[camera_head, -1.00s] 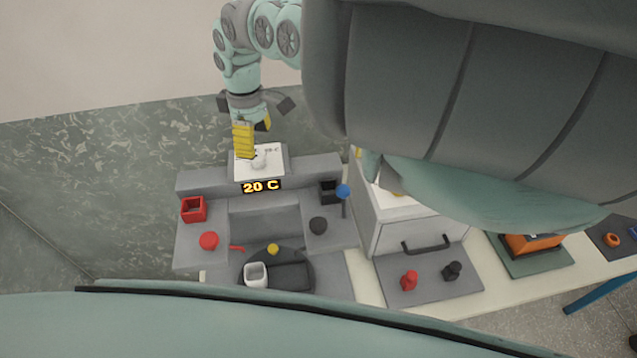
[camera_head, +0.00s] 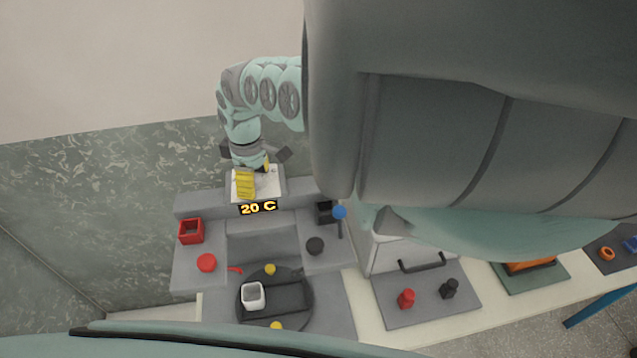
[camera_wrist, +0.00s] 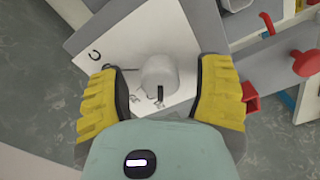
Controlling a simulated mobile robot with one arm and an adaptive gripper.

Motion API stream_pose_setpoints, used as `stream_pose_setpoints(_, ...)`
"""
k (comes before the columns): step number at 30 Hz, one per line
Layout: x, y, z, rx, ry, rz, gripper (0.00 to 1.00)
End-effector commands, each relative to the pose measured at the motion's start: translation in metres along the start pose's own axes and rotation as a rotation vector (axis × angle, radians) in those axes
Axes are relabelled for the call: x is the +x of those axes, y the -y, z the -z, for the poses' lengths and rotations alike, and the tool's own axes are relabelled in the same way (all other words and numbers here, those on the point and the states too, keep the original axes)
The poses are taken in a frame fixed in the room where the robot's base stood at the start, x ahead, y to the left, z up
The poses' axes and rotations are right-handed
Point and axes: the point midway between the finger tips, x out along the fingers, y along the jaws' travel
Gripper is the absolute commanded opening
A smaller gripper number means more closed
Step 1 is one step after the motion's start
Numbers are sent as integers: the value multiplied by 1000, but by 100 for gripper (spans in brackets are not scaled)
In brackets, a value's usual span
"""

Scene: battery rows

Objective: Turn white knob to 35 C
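The white knob (camera_wrist: 160,77) stands on a white dial plate (camera_wrist: 135,45) with dark markings, and a black mark shows on the knob. In the head view the plate (camera_head: 272,185) sits above a display (camera_head: 258,207) reading 20 C; the knob is hidden there behind my fingers. My gripper (camera_head: 256,177) is over the plate. In the wrist view my gripper (camera_wrist: 163,88) is open, one yellow finger on each side of the knob, with gaps between the fingers and the knob.
A handled drawer (camera_head: 421,262) stands to the right.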

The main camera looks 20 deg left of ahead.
Motion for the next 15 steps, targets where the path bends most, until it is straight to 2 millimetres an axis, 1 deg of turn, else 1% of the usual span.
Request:
stream_pose_setpoints(1, 0, 0, 0, -1, 0, 0, 59)
stream_pose_setpoints(2, 0, 0, 0, -1, 0, 0, 56)
stream_pose_setpoints(15, 0, 0, 0, -1, 0, 1, 10)
